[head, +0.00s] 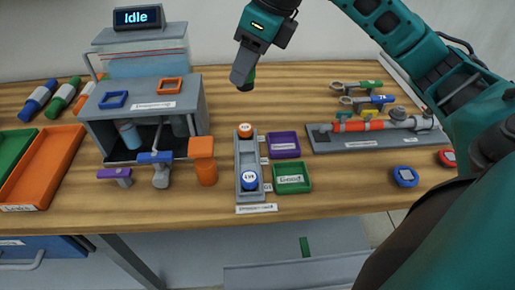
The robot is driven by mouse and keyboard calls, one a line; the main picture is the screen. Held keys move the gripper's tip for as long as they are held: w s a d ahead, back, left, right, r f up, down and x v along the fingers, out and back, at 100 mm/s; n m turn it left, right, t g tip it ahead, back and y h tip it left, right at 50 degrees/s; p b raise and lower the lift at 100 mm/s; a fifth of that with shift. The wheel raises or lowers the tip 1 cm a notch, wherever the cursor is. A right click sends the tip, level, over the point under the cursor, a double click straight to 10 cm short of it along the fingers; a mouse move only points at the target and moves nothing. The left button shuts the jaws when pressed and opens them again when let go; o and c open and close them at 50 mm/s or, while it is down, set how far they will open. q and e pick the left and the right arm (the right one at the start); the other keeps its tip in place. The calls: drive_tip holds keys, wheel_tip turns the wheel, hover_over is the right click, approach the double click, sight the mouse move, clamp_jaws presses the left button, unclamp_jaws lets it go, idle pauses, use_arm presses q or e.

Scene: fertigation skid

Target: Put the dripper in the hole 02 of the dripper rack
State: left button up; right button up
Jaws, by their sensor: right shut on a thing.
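My right gripper (245,75) is shut on a small dripper (247,83) with a dark body and a bit of green, high above the table's back edge. Its jaw hides most of the dripper. The long grey dripper rack (247,155) stands below, in the middle of the table. My left gripper is out of view.
A purple tray (284,144) and a green tray (292,178) stand close right of the rack. A pipe assembly (372,128) lies at right.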

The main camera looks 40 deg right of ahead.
wheel_tip(320, 180, down, 15)
drive_tip(key=shift+r+b, duration=0.1)
drive_tip(key=shift+b, duration=0.65)
drive_tip(key=shift+f, duration=2.4)
drive_tip(key=shift+f+b, duration=0.1)
drive_tip(key=shift+b, duration=0.25)
drive_tip(key=o, duration=1)
